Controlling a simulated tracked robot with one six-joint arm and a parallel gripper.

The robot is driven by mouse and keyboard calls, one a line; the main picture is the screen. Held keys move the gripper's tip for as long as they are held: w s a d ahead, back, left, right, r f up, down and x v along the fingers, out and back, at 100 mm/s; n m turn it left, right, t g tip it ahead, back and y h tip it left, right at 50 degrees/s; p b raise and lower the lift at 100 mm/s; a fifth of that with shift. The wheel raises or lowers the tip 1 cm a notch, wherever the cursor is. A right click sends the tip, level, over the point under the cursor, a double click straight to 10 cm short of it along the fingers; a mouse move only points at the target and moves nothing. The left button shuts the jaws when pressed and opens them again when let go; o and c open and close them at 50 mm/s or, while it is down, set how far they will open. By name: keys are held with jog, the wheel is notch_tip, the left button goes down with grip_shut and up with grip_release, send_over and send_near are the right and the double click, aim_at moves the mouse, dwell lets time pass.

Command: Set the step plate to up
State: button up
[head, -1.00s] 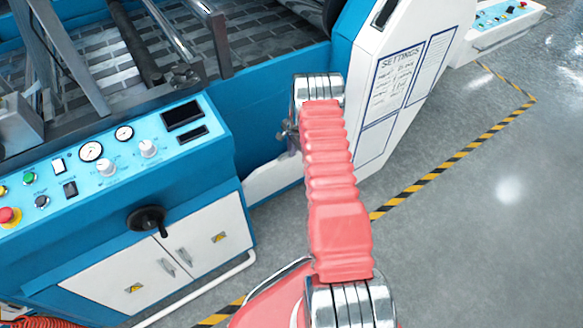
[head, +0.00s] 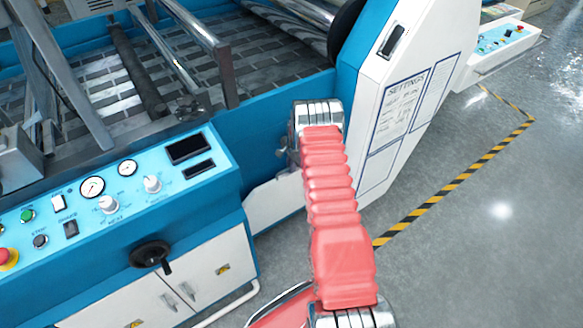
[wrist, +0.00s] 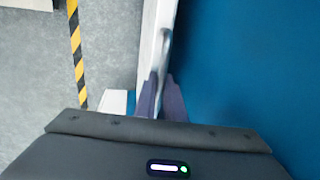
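My gripper's two purple-grey fingers (wrist: 164,100) point away in the wrist view, a small gap between them. A thin pale curved strip (wrist: 166,45) runs up from this gap beside the blue machine side (wrist: 250,60); whether the fingers touch it is unclear. In the head view my gripper is mostly hidden behind my pink arm; only a small dark part shows left of the arm's far end, against the machine. I cannot pick out the step plate for certain. A low white panel (head: 272,208) at the machine's foot, partly behind my arm, could be it.
A control panel (head: 110,195) with gauges, knobs and buttons tops a white cabinet (head: 185,285) with a black handwheel (head: 151,255) at left. A white side cover with a settings chart (head: 408,105) stands right of my arm. Open grey floor (head: 470,240) lies right, with yellow-black tape (head: 455,185).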

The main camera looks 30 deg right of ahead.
jog(key=o, duration=0.4)
jog(key=shift+a, duration=0.3)
jog(key=shift+o, duration=0.2)
notch_tip(320, 180, up, 14)
jog(key=s, duration=0.2)
jog(key=shift+s+f, duration=0.2)
